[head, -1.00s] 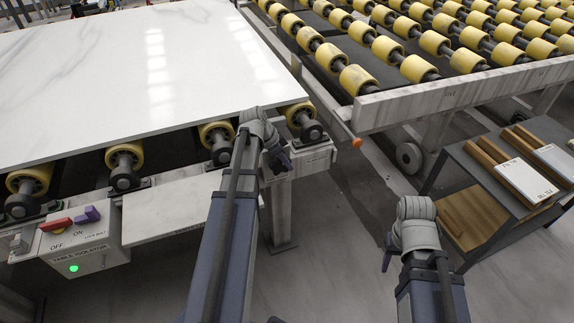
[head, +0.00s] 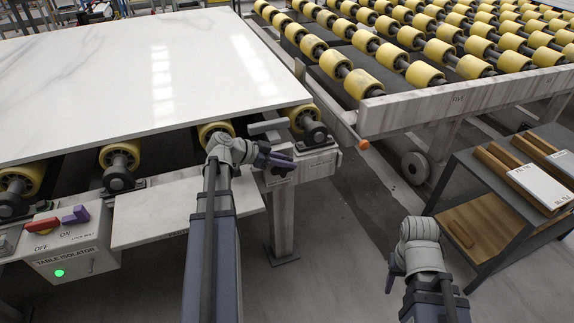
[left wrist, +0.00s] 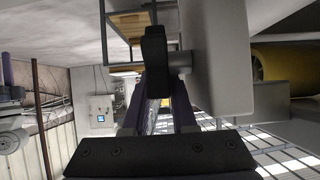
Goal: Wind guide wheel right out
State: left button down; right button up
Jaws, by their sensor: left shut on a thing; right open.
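My left gripper (head: 280,161) is at the front right corner of the slab table, beside a pale labelled block (head: 317,163). In the left wrist view my left gripper (left wrist: 160,112) is shut on a dark knob-like part (left wrist: 154,58), which I take for the guide wheel's grip. A short shaft joins it to a grey body (left wrist: 207,65) on the right. In the head view the wheel is largely hidden by the gripper, and its turned position cannot be told. My right gripper (head: 393,272) is open and empty, low over the floor at the right.
A white stone slab (head: 130,75) lies on yellow rollers. A control box (head: 72,250) with a red switch and green light is at front left. A roller conveyor (head: 465,97) stands behind, with a grey shelf cart (head: 480,185) at right. A floor gap lies between table and cart.

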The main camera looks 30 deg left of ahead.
dwell(0.4)
pick_arm(q)
jog(key=c, duration=1)
grip_release()
jog(key=shift+s, duration=0.1)
jog(key=p+v, duration=0.4)
jog(key=v, duration=0.3)
jog(key=shift+s+a+r, duration=0.15)
jog(key=shift+s+r, duration=0.05)
jog(key=shift+s+a, duration=0.1)
